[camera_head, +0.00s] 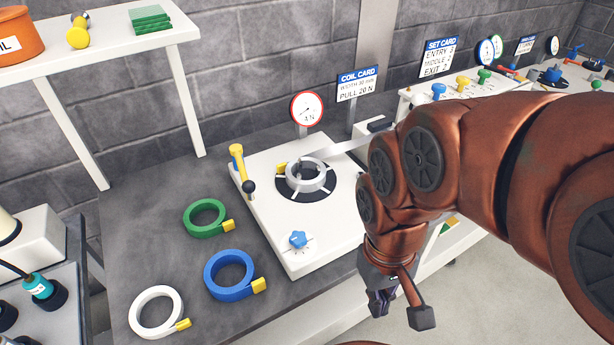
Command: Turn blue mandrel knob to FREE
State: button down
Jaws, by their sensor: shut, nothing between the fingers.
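On the same unit a grey-white ring (322,173) with a yellow tab sits on the black round mandrel plate (300,196). My gripper (378,303) is shut and empty, pointing down to the right of the knob and apart from it, in front of the unit's edge. My arm hides the right part of the unit.
Green (189,222), blue (211,277) and white (137,312) coils lie on the dark bench to the left. A red-rimmed gauge (307,107) and a coil card (357,84) stand behind.

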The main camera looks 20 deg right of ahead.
aim_at(298, 239)
jog(key=z, duration=1.55)
jog(key=k, duration=1.25)
jog(key=u, duration=1.55)
jog(key=i, duration=0.5)
jog(key=u, duration=0.05)
